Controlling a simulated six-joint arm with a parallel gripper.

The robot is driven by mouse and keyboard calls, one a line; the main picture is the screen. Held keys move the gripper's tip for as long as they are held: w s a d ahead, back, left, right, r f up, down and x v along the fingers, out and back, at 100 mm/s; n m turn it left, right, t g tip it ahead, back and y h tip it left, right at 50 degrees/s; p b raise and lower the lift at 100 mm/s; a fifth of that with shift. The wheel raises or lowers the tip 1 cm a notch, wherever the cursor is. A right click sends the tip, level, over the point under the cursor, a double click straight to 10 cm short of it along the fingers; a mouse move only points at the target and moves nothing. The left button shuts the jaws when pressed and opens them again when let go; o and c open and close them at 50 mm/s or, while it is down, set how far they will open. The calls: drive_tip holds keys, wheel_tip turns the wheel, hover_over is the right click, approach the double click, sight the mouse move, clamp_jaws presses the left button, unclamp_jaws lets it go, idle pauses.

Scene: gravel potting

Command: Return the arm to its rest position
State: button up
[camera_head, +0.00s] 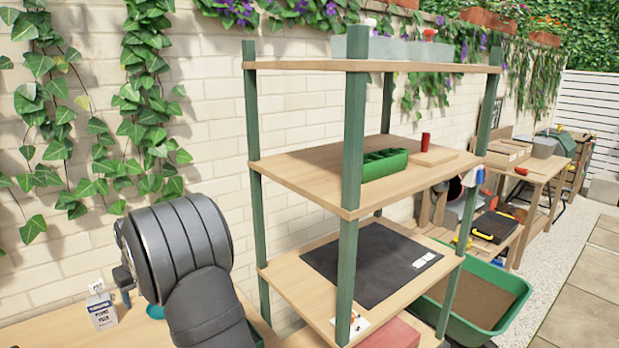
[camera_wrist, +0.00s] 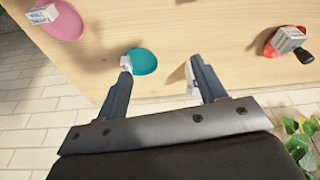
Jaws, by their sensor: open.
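My gripper (camera_wrist: 160,68) is open in the wrist view. Its two dark fingers stand wide apart over the edge of a wooden tabletop (camera_wrist: 200,32), with nothing held between them. A teal disc (camera_wrist: 146,61) lies by the left fingertip, with a small white piece at its edge. A white object (camera_wrist: 188,72), mostly hidden, shows beside the right finger. In the head view my dark arm bends at the lower left, in front of the wall; the fingers cannot be made out there. The teal disc shows partly behind the arm (camera_head: 155,312).
A white labelled carton (camera_head: 101,309) stands left of my arm. A shelf unit with green posts (camera_head: 352,150) rises close to its right. In the wrist view, a pink disc (camera_wrist: 66,24) and a red disc (camera_wrist: 270,50) carry small items. The brick wall (camera_head: 215,110) is behind.

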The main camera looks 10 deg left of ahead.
drive_tip(key=s+d+f, duration=0.1)
drive_tip(key=d+f, duration=0.1)
drive_tip(key=d, duration=2)
drive_tip(key=shift+s+d+f, duration=0.15)
drive_tip(key=shift+f, duration=0.1)
drive_tip(key=w+a+r, duration=0.1)
drive_tip(key=a+r, duration=0.1)
drive_tip(key=a, duration=1.8)
drive_tip(key=shift+w+a+r, duration=0.2)
drive_tip(key=shift+w+a, duration=0.05)
drive_tip(key=shift+w, duration=0.05)
